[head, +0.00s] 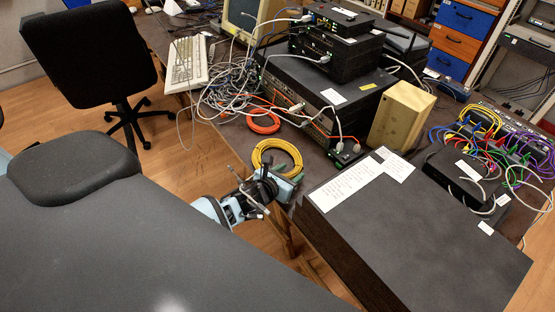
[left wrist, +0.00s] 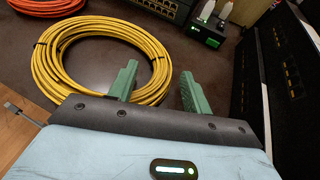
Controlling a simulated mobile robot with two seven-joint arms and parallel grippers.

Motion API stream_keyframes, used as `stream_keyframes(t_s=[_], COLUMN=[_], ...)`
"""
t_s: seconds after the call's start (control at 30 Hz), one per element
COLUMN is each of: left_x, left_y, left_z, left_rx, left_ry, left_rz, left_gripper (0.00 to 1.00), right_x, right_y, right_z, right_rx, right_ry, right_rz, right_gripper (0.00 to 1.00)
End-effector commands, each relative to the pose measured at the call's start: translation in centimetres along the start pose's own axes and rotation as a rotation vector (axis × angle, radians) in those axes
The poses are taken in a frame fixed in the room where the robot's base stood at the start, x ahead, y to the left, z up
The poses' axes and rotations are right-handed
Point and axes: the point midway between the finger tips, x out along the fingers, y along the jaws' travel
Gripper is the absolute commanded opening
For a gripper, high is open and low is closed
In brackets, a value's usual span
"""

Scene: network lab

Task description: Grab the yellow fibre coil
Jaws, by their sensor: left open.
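The yellow fibre coil (head: 291,153) lies flat on the dark table near its front edge. In the left wrist view the coil (left wrist: 159,62) fills the upper left, a ring of several cable turns with an open middle. In the head view the left gripper (head: 268,185) is at the table edge, just in front of the coil. My right gripper is not in view.
An orange coil (head: 263,123) lies behind the yellow one. Stacked network switches (head: 320,95) and tangled cables (head: 222,95) stand behind. A large dark case (head: 420,235) stands to the right, close to the gripper. A beige box (head: 402,115) is at back right.

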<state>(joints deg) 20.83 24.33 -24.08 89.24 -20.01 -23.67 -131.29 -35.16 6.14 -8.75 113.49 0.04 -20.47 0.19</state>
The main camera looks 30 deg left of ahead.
Motion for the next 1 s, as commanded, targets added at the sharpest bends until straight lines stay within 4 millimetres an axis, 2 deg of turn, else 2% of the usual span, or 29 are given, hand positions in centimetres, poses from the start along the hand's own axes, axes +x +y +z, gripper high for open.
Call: stream_keyframes(t_s=[0.1,0.2,0.5,0.83,0.87,1.0], left_x=[1.6,2.3,2.6,2.5,2.5,2.5], left_y=[0.0,0.0,0.0,0.0,0.0,0.0], left_z=[-0.2,-0.2,0.0,-0.1,-0.1,-0.1], left_rx=[-0.002,-0.001,0.0,0.0,0.0,-0.001], left_ry=[0.003,0.002,0.0,0.001,0.001,0.002], left_rz=[0.001,0.0,0.0,-0.001,-0.001,-0.001], left_gripper=[0.49,0.49,0.48,0.05,0.02,0.01], right_x=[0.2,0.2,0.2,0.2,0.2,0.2], right_y=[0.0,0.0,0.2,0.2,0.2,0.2], right_z=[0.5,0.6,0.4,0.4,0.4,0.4], right_rx=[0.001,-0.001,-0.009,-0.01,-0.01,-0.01], right_ry=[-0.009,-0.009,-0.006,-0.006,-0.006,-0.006], right_rz=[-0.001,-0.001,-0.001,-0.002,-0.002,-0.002], right_gripper=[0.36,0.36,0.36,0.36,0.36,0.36])
